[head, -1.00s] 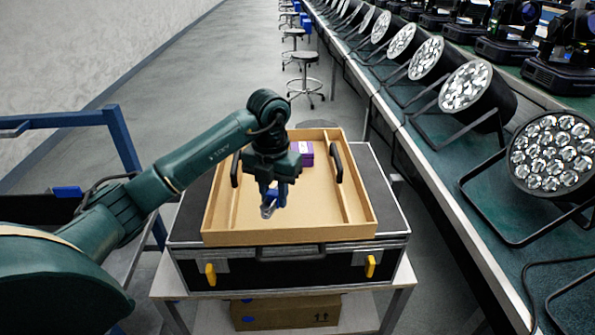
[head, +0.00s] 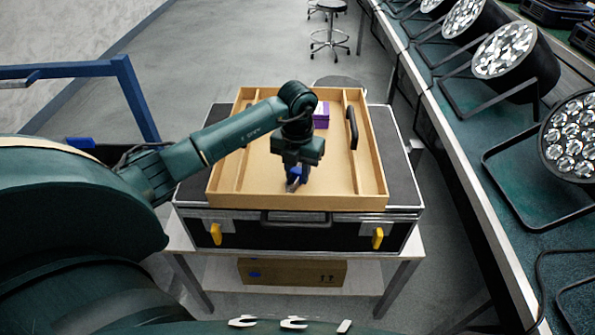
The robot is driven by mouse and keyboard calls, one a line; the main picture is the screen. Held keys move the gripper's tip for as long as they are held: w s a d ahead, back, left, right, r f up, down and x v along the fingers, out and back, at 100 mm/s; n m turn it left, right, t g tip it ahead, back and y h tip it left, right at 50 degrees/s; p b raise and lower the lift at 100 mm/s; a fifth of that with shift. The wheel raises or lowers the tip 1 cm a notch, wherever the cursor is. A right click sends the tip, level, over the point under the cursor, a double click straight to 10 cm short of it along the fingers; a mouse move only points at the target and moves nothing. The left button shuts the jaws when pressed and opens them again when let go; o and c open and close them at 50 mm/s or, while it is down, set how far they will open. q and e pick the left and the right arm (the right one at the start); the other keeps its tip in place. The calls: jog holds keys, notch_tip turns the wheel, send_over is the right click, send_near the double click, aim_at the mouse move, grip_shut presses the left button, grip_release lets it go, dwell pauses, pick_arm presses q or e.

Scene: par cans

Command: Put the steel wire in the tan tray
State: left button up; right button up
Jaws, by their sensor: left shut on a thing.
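The tan tray (head: 300,201) lies on a black case, with thin dividers making a wide middle compartment and narrow side ones. My left gripper (head: 294,184) points down over the front part of the middle compartment. It is shut on a small silvery piece, the steel wire (head: 292,187), mostly hidden by the fingers. I cannot tell whether the wire touches the tray floor. My right gripper is not in view.
A purple box (head: 321,115) sits at the back of the tray's middle compartment. A black handle (head: 352,128) stands at the tray's right side. The black case (head: 335,232) rests on a white trolley. Stage lights (head: 505,50) line the bench at the right.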

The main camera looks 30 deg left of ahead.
pick_arm(q)
jog(key=shift+f, duration=0.45)
jog(key=shift+f, duration=0.2)
jog(key=o, duration=1)
